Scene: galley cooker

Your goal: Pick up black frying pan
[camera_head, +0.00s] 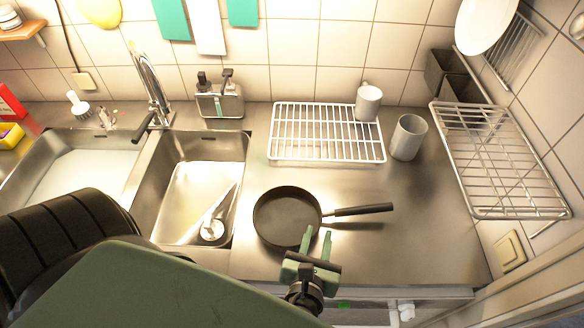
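The black frying pan (285,218) rests on the steel counter just right of the sink, its black handle (362,210) pointing right. My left gripper (317,243) is at the pan's near right edge, in front of the handle's base. Its two green fingers are spread apart with nothing seen between them. I cannot tell whether a finger touches the pan rim. My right gripper is not in view.
A white wire rack (327,131) lies behind the pan, with a white mug (368,102) on it and a grey cup (408,137) beside it. A double sink (201,187) is to the left. A wall-side wire shelf (497,160) is at right. The counter right of the pan is clear.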

